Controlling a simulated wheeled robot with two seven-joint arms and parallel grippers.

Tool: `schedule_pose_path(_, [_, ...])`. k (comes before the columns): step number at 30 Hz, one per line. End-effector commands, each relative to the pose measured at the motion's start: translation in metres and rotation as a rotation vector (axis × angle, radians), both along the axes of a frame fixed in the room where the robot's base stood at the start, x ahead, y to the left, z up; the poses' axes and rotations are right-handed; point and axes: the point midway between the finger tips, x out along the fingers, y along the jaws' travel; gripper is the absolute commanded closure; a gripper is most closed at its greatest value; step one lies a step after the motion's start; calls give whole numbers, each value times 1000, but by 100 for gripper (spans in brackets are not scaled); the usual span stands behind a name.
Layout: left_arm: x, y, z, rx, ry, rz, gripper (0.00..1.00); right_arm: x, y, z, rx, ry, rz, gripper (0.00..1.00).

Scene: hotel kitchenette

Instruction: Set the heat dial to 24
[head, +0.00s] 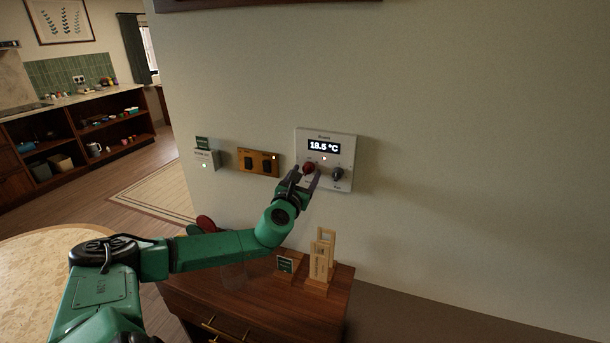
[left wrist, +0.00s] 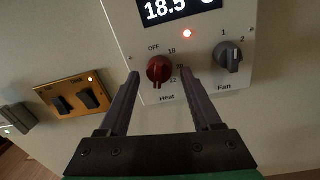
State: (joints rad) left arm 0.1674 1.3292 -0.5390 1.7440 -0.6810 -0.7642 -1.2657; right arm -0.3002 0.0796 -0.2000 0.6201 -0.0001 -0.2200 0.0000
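The white wall thermostat panel (head: 344,150) has a display (head: 323,147) reading 18.5 °C. Its red heat dial (head: 308,168) is at lower left; in the left wrist view the dial (left wrist: 158,70) sits above the label "Heat", with OFF, 18 and 22 legible around it. Where the dial points is unclear. My left gripper (head: 305,181) is open at the panel. In the left wrist view its fingers (left wrist: 160,77) stand either side of the red dial, with gaps visible; the right finger partly covers the scale. My right gripper is not in view.
The dark fan dial (head: 338,174) is close to the right of the heat dial. A brass plate with two switches (head: 258,162) and a small grey wall box (head: 206,159) are left. Below, a wooden cabinet (head: 253,309) holds a small sign (head: 286,264) and wooden stand (head: 321,259).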

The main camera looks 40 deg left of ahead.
Motion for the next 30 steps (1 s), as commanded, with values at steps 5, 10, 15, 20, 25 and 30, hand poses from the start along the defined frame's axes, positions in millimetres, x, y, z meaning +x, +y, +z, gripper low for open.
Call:
schedule_pose_path(5, [0, 0, 1, 0, -2, 1, 30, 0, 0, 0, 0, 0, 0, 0])
schedule_pose_path(10, [-1, 0, 1, 0, -2, 1, 30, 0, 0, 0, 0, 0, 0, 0])
schedule_pose_path(15, [-14, -3, 0, 5, 1, 3, 30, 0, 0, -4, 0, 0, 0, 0])
schedule_pose_path(20, [-37, -16, 1, 10, 4, -3, 30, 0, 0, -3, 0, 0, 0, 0])
schedule_pose_path(25, [-73, -32, 2, 7, 3, -7, 30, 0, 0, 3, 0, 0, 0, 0])
schedule_pose_path(30, [-115, -48, -3, 1, 1, -1, 30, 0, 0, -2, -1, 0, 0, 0])
